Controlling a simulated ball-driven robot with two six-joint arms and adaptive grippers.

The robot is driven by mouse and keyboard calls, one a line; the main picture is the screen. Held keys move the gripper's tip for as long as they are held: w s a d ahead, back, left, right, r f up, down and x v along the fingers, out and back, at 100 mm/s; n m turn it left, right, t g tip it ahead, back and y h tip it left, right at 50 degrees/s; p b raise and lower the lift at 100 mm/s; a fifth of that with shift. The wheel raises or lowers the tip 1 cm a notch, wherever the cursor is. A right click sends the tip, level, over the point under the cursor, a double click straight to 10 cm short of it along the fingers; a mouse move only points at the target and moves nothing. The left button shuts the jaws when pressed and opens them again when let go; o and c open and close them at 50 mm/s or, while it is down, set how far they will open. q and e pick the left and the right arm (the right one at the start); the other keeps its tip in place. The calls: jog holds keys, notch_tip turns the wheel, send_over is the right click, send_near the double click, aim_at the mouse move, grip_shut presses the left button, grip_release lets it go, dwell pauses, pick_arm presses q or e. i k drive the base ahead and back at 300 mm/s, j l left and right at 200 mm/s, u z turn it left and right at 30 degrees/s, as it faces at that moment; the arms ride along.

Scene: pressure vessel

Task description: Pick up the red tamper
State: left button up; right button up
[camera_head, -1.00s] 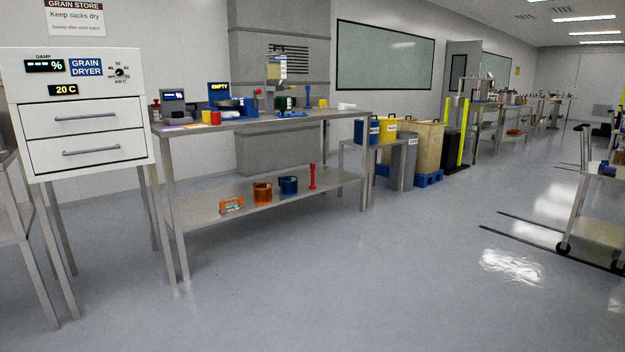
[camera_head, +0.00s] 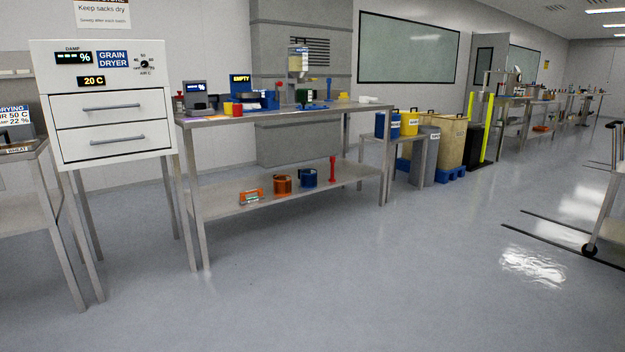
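The red tamper (camera_head: 333,170) stands upright on the lower shelf (camera_head: 225,204) of the steel workbench (camera_head: 290,113), near the shelf's right end. It is a slim red post with a wider foot. A blue pot (camera_head: 308,179) stands to its left. Neither of my grippers shows in the head view.
An orange pot (camera_head: 282,185) and a small orange-and-green item (camera_head: 251,197) share the shelf. A white grain dryer (camera_head: 105,102) stands left of the bench. Blue and yellow bins (camera_head: 409,123) stand right. The floor (camera_head: 350,270) in front is clear.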

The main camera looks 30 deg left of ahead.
aim_at(332, 158)
jog(key=i+j+u, duration=0.15)
jog(key=i+j, duration=0.7)
jog(key=i, duration=0.5)
jog(key=i+j+z, duration=0.1)
jog(key=i, duration=0.4)
jog(key=i+j, duration=0.15)
jog(key=i, duration=0.4)
jog(key=i+j+z, duration=0.1)
jog(key=i, duration=0.4)
